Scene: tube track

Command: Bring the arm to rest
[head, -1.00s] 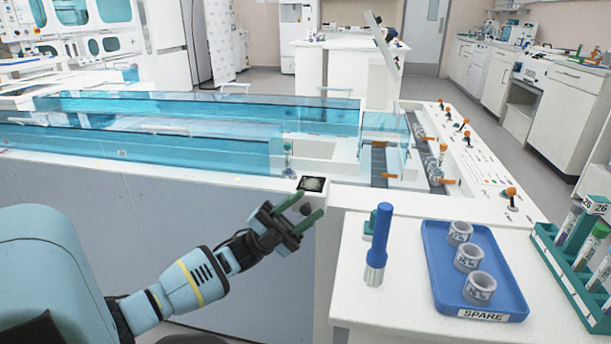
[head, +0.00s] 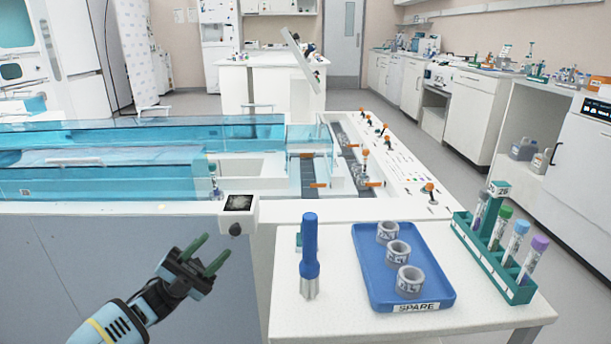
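My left gripper (head: 204,256) shows in the lower left of the head view, at the end of my blue and black arm. Its two green fingers are spread apart with nothing between them. It is in front of the track's grey side panel, left of the white side table (head: 330,325), and touches neither the table nor anything on it. My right gripper is out of view.
On the side table stand a blue-handled tool (head: 310,252), a blue SPARE tray (head: 372,268) with grey rings, and a green rack (head: 487,262) with several capped tubes. The glass-covered track (head: 120,190) runs behind. A small dark screen (head: 239,203) sits at its corner.

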